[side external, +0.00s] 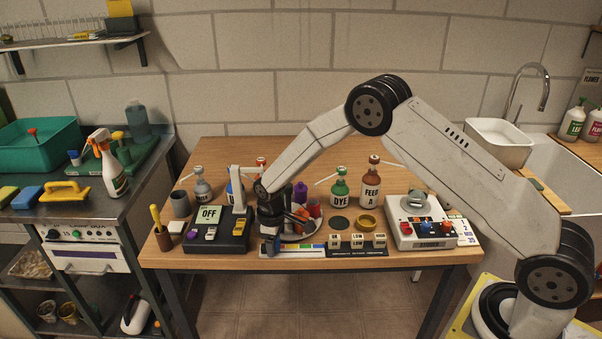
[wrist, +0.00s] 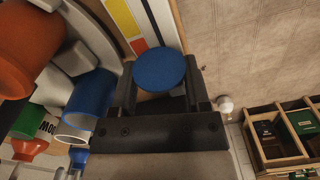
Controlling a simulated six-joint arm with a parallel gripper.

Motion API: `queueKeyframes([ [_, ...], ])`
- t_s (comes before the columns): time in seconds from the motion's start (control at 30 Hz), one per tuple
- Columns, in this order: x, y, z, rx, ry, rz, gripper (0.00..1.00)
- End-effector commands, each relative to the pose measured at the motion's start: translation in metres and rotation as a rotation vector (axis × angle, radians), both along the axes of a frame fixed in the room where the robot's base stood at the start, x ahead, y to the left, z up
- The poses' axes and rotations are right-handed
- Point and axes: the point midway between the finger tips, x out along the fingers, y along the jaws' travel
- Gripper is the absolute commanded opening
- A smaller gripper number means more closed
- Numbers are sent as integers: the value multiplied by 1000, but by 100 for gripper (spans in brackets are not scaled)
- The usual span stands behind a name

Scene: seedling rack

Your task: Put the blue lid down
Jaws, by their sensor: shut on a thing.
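In the wrist view the round blue lid (wrist: 160,69) sits between the two fingers of my gripper (wrist: 160,90), which is shut on it. In the side external view my gripper (side external: 270,243) points down near the front edge of the wooden table, just right of the black box marked OFF (side external: 213,232). I cannot make out the lid there; the gripper seems to hide it. In the wrist view a striped colour card (wrist: 133,20) lies beyond the lid. A blue cup (wrist: 88,103) and an orange cup (wrist: 28,45) are to the left of the gripper.
Bottles, among them DYE (side external: 339,194) and FEED A (side external: 370,190), stand behind. A yellow ring (side external: 367,222), a dark disc (side external: 339,223), a block rack (side external: 356,244) and a white device (side external: 430,222) are to the right. The floor shows past the table's front edge.

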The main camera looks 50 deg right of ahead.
Motion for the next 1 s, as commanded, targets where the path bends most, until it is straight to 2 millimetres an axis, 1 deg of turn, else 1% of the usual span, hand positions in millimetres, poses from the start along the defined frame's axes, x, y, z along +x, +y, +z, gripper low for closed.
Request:
queueKeyframes([
  [0.17,0,0,1,1,-1,0,0],
  [0.33,0,0,8,0,-1,0,0],
  [0.47,0,0,19,0,-1,0,0],
  [0.57,1,0,31,1,-3,0,0],
  [0.77,-15,-1,50,0,-1,0,0],
  [1.0,-38,-3,78,0,-2,0,0],
])
